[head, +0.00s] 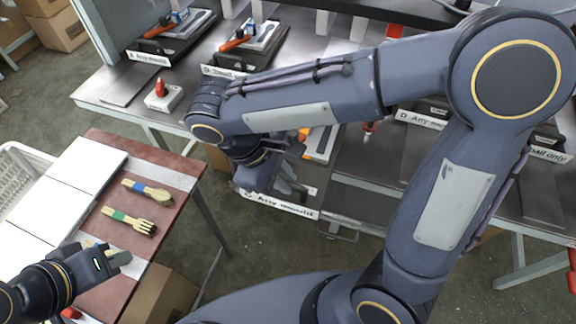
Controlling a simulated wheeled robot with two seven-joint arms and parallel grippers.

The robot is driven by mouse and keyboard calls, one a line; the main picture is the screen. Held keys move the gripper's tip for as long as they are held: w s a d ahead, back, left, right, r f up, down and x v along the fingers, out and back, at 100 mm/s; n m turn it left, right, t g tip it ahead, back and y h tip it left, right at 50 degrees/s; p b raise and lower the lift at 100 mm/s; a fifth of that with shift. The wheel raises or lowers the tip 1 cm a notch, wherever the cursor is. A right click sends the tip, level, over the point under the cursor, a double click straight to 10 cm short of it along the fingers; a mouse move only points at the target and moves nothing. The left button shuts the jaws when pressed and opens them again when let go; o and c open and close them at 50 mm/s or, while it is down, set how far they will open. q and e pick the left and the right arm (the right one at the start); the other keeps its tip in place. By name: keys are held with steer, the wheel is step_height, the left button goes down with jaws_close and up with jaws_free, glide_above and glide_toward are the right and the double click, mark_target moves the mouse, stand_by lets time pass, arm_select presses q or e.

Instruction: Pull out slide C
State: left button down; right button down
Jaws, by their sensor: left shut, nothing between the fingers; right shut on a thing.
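Slide C (312,206), a dark slide with a white front label reading "Any mould", stands out past the front edge of the grey metal bench. An orange and white piece (322,142) shows behind it, partly covered by my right arm. My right gripper (288,188) is at the slide's front, shut on a part of it; the grip itself is mostly hidden by my wrist. My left gripper (118,257) is shut and empty over the front of the small side table, away from the slides.
Slides A (148,58) and B (222,72) sit on the bench at back left, slide D (420,119) at right. A red button box (164,98) is near the bench edge.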

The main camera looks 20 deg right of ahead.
steer(key=shift+s+a, duration=0.15)
steer(key=c, duration=1.8)
jaws_free()
steer(key=o, duration=0.4)
steer(key=shift+s+a, duration=0.1)
steer(key=v, duration=0.7)
steer(key=shift+r+p, duration=0.35)
steer(key=shift+p, duration=0.05)
